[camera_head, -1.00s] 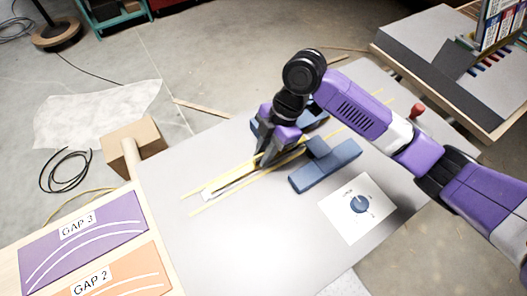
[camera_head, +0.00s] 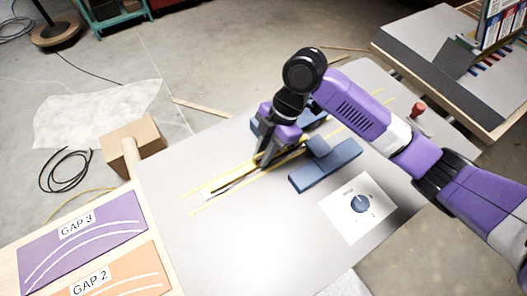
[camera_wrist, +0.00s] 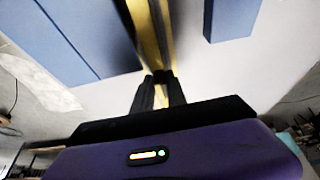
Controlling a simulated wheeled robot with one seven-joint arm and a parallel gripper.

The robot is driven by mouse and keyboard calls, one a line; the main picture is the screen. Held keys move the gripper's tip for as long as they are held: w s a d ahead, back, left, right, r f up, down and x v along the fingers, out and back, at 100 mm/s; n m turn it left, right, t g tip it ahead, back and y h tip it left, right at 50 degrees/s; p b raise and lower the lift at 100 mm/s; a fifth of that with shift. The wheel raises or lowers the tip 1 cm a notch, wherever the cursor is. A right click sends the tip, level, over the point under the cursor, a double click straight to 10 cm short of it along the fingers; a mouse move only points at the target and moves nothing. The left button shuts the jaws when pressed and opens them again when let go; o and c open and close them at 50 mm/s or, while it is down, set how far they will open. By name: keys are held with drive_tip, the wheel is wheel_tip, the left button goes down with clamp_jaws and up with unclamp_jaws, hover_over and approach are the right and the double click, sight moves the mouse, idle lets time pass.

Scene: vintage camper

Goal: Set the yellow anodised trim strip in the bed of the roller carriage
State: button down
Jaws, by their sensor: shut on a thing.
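My gripper (camera_head: 262,161) points down over the grey table between two blue blocks. In the wrist view its fingertips (camera_wrist: 159,78) are shut on the yellow trim strip (camera_wrist: 143,18), which runs away from me between the blue blocks. In the head view the strip is hard to tell from the yellow lines along the table, and the gripper hides part of it. The near blue block (camera_head: 325,164) is plain to see, and the far one (camera_head: 256,128) is partly behind my gripper. They appear to flank the roller carriage; its bed cannot be made out clearly.
A red knob (camera_head: 417,109) stands near the far table edge. Gap panels (camera_head: 80,228) and a cardboard box (camera_head: 133,148) are at the left. The table's lower left is clear.

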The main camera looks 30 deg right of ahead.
drive_tip(key=shift+f+b, duration=0.55)
drive_tip(key=shift+f, duration=0.15)
idle(0.5)
drive_tip(key=c, duration=1.3)
unclamp_jaws()
drive_tip(key=shift+o, duration=0.2)
drive_tip(key=shift+b+v, duration=0.45)
drive_tip(key=shift+v, duration=3.5)
